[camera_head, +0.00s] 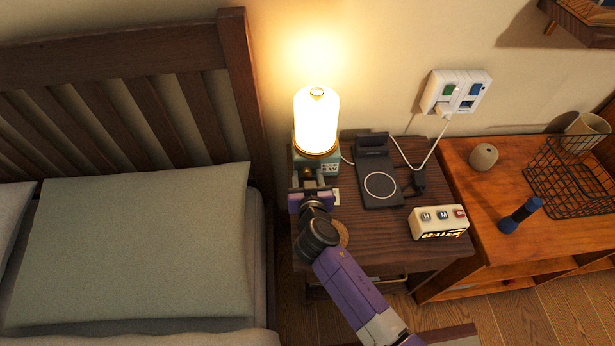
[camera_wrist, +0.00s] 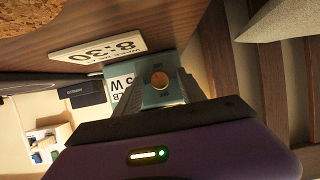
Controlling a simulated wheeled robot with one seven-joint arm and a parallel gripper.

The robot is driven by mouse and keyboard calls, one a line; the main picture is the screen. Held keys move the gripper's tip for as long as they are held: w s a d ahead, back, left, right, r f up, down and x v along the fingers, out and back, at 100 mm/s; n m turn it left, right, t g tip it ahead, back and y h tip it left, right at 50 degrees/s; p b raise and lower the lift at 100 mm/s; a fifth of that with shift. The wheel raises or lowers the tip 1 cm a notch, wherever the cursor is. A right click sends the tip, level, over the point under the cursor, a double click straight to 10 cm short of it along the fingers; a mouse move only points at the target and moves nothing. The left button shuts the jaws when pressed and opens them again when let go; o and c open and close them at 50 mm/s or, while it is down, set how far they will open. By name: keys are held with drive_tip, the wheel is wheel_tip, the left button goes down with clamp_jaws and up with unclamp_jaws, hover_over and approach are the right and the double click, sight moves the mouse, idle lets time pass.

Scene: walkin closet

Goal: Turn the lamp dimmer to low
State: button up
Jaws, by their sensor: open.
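The lamp (camera_head: 317,118) is lit, with a bright white glowing shade on a brass collar. Below the collar is a teal box (camera_head: 331,165) with a "5 W" label. In the wrist view, a round brass knob (camera_wrist: 160,80) shows in front of the teal box (camera_wrist: 152,70); I take it for the dimmer. My gripper (camera_head: 309,183) is close in front of the box in the head view and hides part of it. In the wrist view my gripper (camera_wrist: 158,88) is open, its fingers on either side of the knob. Contact cannot be told.
A card reading "8:30" (camera_wrist: 97,48) lies beside the box. On the nightstand are a black charging stand (camera_head: 379,165) and a clock (camera_head: 438,222). A wall outlet (camera_head: 456,90) with a cable is behind. The wooden bed frame (camera_head: 245,90) stands close on the left.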

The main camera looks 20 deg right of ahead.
clamp_jaws()
drive_tip(key=shift+f+b, duration=0.1)
drive_tip(key=shift+b, duration=0.25)
drive_tip(key=shift+a+f+n+h+b, duration=0.1)
drive_tip(key=shift+n+h+b, duration=0.2)
drive_tip(key=shift+n+b, duration=0.3)
drive_tip(key=n+h+b, duration=0.1)
drive_tip(key=n+b, duration=0.1)
drive_tip(key=b, duration=0.1)
drive_tip(key=shift+w+a+f+h, duration=0.1)
drive_tip(key=shift+h, duration=0.3)
drive_tip(key=n+h+b, duration=0.2)
drive_tip(key=n+b, duration=0.1)
drive_tip(key=shift+a+g, duration=0.15)
drive_tip(key=shift+g, duration=0.15)
drive_tip(key=shift+n+h+b, duration=0.6)
drive_tip(key=shift+n+b, duration=0.35)
drive_tip(key=shift+n, duration=0.25)
